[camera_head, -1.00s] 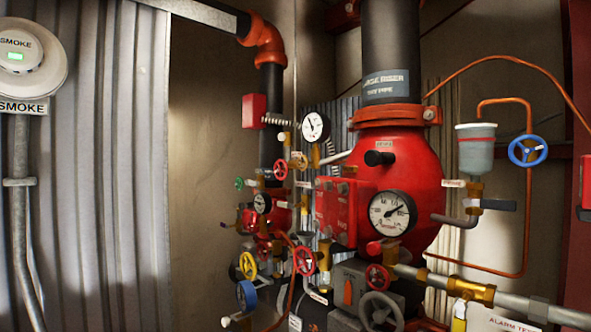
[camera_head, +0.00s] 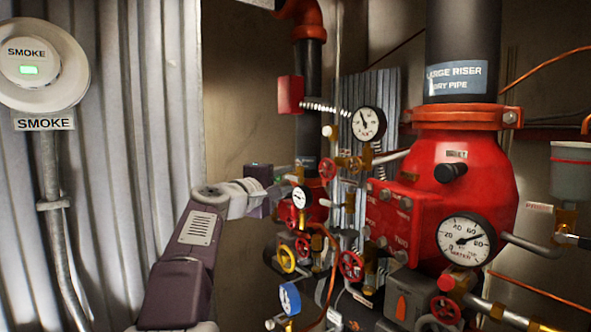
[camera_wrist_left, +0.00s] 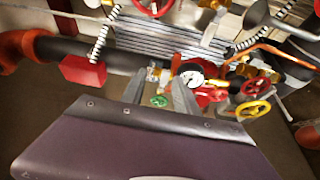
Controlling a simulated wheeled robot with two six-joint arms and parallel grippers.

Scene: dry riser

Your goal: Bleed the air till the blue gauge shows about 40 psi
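A blue-rimmed round part (camera_head: 289,298), seen at an angle, sits low on the small riser; I cannot tell if it is the blue gauge or read it. A small white dial (camera_head: 300,197) sits above it and shows in the wrist view (camera_wrist_left: 192,79). A larger white dial (camera_head: 369,124) hangs higher. My left gripper (camera_head: 282,174) reaches in at the small riser's left side. In the wrist view its fingers (camera_wrist_left: 163,99) are apart, with a small green handwheel (camera_wrist_left: 159,101) seen between their tips; contact is unclear. My right gripper is out of view.
A water gauge (camera_head: 466,239) sits on the large red riser. Yellow (camera_head: 286,259) and red (camera_head: 351,265) handwheels crowd below the left gripper. A red box (camera_head: 290,94) is above it. Corrugated wall and a smoke detector (camera_head: 44,70) stand at left.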

